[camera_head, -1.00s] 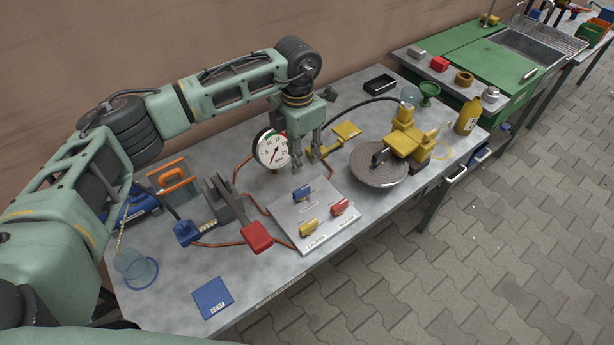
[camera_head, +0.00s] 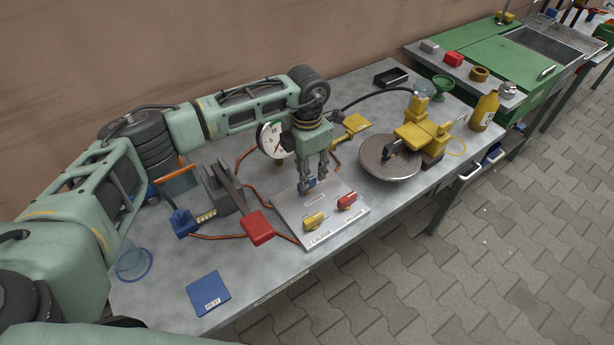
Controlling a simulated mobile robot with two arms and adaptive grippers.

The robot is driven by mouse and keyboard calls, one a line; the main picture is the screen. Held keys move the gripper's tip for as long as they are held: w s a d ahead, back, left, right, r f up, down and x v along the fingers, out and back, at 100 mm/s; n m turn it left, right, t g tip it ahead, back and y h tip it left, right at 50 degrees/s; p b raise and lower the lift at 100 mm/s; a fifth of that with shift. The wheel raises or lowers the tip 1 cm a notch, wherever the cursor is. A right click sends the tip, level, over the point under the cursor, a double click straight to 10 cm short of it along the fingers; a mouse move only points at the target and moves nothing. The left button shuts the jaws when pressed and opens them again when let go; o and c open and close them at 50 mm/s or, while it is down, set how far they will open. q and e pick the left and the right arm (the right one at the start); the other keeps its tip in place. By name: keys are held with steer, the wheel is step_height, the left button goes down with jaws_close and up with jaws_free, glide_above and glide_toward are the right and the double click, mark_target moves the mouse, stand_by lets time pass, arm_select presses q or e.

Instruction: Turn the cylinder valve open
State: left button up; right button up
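The valve panel (camera_head: 345,226), a grey plate on the bench, carries a blue handle (camera_head: 310,183), a yellow handle (camera_head: 314,220) and a red handle (camera_head: 347,200). Labels sit beside the handles, too small to read surely, so I cannot tell which is the cylinder valve. My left gripper (camera_head: 312,182) points down over the blue handle, its fingers apart on either side of it. The fingers partly hide the handle; I cannot tell whether they touch it. A round pressure gauge (camera_head: 269,140) stands behind, partly hidden by my gripper. My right gripper is not in view.
A red pedal-like block (camera_head: 257,228) and grey lever stand left of the panel. A round disc (camera_head: 376,166) with a yellow caliper (camera_head: 420,137) stands right. A blue plate (camera_head: 208,293) lies at the front left. The bench front is mostly clear.

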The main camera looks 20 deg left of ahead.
arm_select(q)
steer(key=shift+f, duration=1.8)
jaws_close()
